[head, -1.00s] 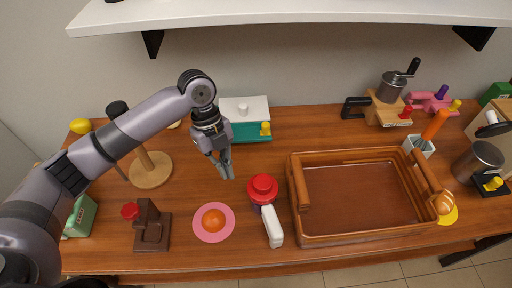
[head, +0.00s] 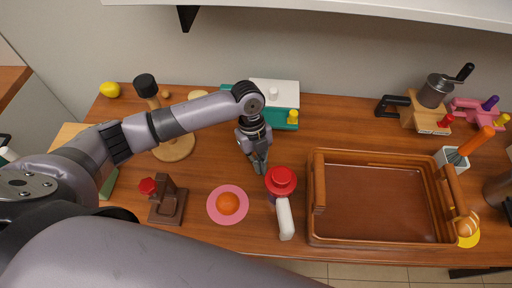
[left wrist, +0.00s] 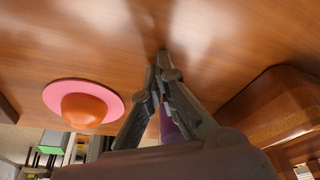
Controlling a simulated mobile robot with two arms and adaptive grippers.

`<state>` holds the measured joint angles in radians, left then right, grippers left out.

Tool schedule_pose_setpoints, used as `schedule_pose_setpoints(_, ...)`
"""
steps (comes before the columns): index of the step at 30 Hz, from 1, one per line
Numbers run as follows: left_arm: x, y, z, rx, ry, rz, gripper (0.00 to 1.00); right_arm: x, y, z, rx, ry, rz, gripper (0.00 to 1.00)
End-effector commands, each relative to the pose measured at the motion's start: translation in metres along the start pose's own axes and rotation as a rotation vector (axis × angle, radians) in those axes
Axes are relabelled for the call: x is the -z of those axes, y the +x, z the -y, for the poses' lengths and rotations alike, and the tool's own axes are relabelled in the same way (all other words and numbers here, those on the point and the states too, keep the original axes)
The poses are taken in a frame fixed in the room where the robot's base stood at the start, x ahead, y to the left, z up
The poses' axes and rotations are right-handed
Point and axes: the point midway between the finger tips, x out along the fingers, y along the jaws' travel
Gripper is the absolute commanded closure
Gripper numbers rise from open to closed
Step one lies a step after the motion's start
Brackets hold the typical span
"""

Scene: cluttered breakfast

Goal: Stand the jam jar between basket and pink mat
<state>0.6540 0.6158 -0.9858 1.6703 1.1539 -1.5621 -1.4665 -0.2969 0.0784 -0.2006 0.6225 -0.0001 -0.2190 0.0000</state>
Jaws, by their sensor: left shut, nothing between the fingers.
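The jam jar (head: 281,181) has a red lid and a purple body, mostly hidden under the lid. It stands, seemingly upright, between the brown basket (head: 312,215) and the pink mat (head: 214,213), which carries an orange fruit. A bit of the jar's purple side shows behind the fingers in the left wrist view (left wrist: 168,128). My left gripper (head: 260,168) is shut and empty, just behind and left of the lid. Its closed fingers (left wrist: 160,62) point down toward the table. Whether they touch the jar I cannot tell. My right gripper is out of view.
A white handle-like piece (head: 285,218) lies right in front of the jar. A dark brown stand with a red knob (head: 168,203) is left of the mat. A teal and white box (head: 275,98) stands behind. A shelf (head: 330,12) hangs above the back. The basket is empty.

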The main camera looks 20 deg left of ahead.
Motion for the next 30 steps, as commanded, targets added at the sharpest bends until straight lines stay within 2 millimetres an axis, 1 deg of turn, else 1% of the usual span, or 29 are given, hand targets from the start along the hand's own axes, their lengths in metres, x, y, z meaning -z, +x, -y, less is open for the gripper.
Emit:
schedule_pose_setpoints(1, 0.011, -0.003, 0.001, 0.002, 0.006, -0.003, 1.00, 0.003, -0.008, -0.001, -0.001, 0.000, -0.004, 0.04)
schedule_pose_setpoints(6, 0.026, 0.003, 0.001, 0.002, 0.003, -0.001, 1.00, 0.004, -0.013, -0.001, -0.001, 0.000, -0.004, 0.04)
schedule_pose_setpoints(13, 0.030, 0.006, 0.001, 0.003, 0.002, 0.001, 1.00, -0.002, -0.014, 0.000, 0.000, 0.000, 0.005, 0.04)
schedule_pose_setpoints(20, 0.031, 0.006, 0.001, 0.003, 0.002, 0.000, 1.00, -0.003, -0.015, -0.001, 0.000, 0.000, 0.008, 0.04)
schedule_pose_setpoints(27, 0.060, 0.012, 0.001, 0.001, 0.005, -0.003, 1.00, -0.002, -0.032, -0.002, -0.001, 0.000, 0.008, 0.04)
schedule_pose_setpoints(30, 0.061, 0.015, 0.001, 0.002, 0.002, -0.001, 1.00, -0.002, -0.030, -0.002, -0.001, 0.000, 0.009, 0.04)
